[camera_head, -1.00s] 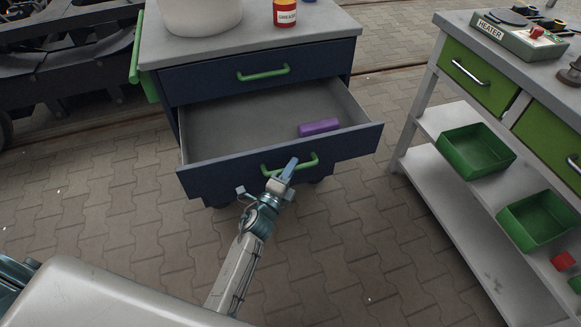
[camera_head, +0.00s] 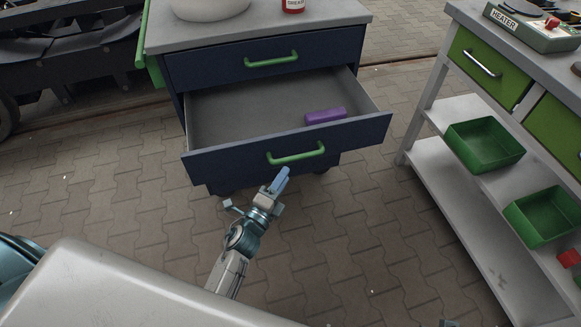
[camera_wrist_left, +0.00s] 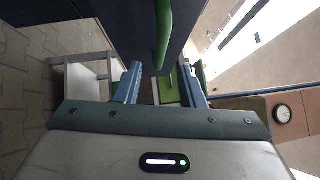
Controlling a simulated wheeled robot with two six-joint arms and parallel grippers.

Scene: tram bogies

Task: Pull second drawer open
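The dark blue cabinet's second drawer (camera_head: 225,165) is pulled out, showing its grey inside. A purple block (camera_head: 325,116) lies in it. Its green bar handle (camera_head: 296,155) is on the drawer front; a green bar also shows ahead in the left wrist view (camera_wrist_left: 162,35). My left gripper (camera_head: 280,178) is just below and in front of the handle, apart from it. In the left wrist view its two blue fingers (camera_wrist_left: 160,85) are spread with nothing between them. The top drawer (camera_head: 225,68) is shut.
A white pot (camera_head: 210,8) and a red jar (camera_head: 293,5) stand on the cabinet top. To the right is a workbench with green drawers (camera_head: 484,70) and green bins (camera_head: 484,144) on its shelf. The paved floor (camera_head: 345,235) between is clear.

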